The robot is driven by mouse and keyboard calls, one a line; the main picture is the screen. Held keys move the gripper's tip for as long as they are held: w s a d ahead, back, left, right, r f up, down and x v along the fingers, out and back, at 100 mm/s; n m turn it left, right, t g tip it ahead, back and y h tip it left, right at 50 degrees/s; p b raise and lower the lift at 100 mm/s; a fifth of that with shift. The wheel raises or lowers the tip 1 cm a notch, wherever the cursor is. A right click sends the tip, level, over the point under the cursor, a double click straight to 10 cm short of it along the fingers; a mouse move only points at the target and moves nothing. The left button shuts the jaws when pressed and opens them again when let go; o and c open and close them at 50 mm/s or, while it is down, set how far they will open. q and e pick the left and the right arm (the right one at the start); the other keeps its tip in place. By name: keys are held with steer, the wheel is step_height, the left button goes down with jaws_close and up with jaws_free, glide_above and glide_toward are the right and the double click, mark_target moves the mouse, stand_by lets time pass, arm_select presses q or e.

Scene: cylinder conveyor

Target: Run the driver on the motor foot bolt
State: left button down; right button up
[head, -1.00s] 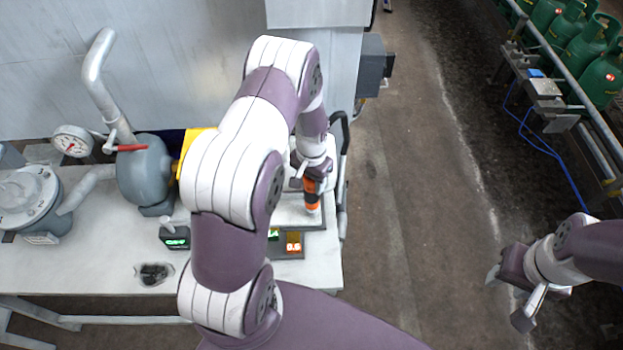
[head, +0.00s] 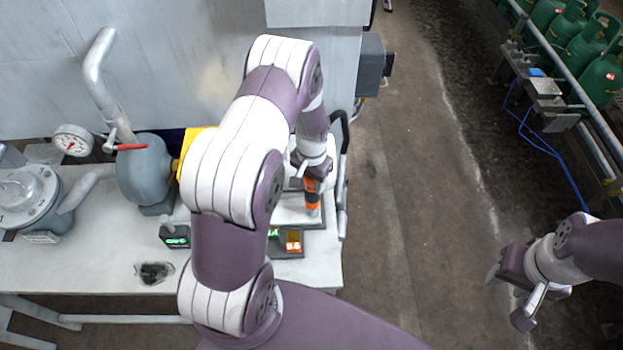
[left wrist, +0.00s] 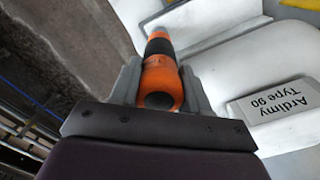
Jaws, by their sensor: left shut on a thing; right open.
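The orange and black driver (head: 312,194) is held in my left gripper (head: 312,168) over the bench's right end. In the left wrist view the driver (left wrist: 160,75) sits between the two grey fingers, its nose pointing away from me toward a pale surface. Its tip and the foot bolt cannot be made out. The motor is mostly hidden behind my left arm; a yellow part (head: 196,146) shows beside the arm. My right gripper (head: 508,298) is open and empty, far right over the floor.
A grey pump (head: 145,172) with a red-handled valve and a gauge (head: 72,140) stand left on the bench (head: 90,270). Small displays (head: 288,243) sit near the front edge. A label plate (left wrist: 278,103) lies beside the driver. Green cylinders (head: 600,75) line the conveyor at right.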

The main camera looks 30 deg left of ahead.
arm_select(q)
steer(key=shift+f+b, duration=0.55)
steer(key=shift+f, duration=0.15)
steer(key=shift+s+r, duration=0.15)
steer(key=shift+s, duration=0.05)
stand_by(1.1)
steer(key=shift+w+r+p, duration=0.2)
steer(key=shift+r+p, duration=0.6)
steer(key=shift+p, duration=0.05)
steer(key=shift+r+p, duration=0.75)
steer(key=shift+r, duration=0.3)
